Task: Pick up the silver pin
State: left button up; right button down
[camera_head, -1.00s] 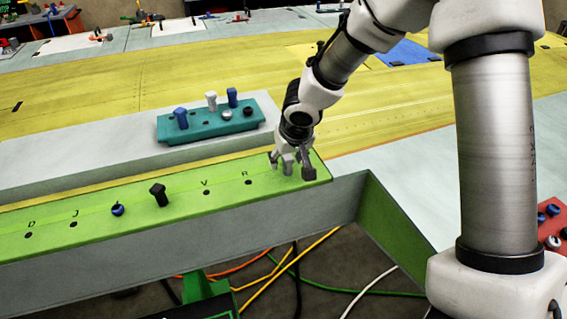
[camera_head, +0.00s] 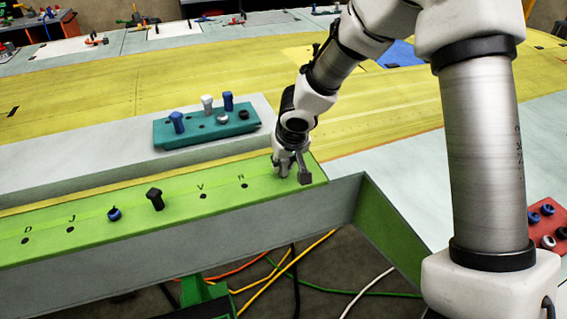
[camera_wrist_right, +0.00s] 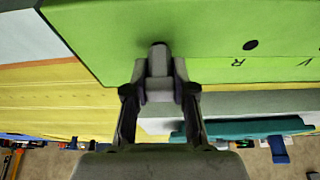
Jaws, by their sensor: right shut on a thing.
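The silver pin (camera_wrist_right: 159,62) shows as a grey, blunt shape between the fingertips in the right wrist view. My right gripper (camera_wrist_right: 160,90) is shut on it. In the head view the right gripper (camera_head: 290,168) is low at the right end of the green rail (camera_head: 130,225), to the right of the hole marked R. The fingers largely hide the pin there, and I cannot tell whether it still touches the rail. My left gripper is not in view.
A black pin (camera_head: 155,199) and a blue pin (camera_head: 114,214) stand in the rail, left of the gripper. Behind is a teal block (camera_head: 175,138) with blue, white, silver and black pins. A red block (camera_head: 530,243) lies at the right edge. Cables run on the floor below.

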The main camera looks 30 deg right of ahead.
notch_tip(320, 180, up, 3)
jog(key=shift+r+p, duration=0.1)
jog(key=shift+p, duration=0.75)
jog(key=shift+s+a+f+b, duration=0.25)
jog(key=shift+s+a+b, duration=0.85)
pick_arm(q)
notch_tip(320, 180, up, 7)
jog(key=p, duration=0.7)
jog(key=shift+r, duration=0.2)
pick_arm(e)
jog(key=s+a+r, duration=0.1)
jog(key=s+a, duration=0.7)
jog(key=a, duration=0.1)
jog(key=shift+a+r, duration=0.25)
jog(key=shift+a, duration=0.15)
jog(key=shift+s, duration=0.15)
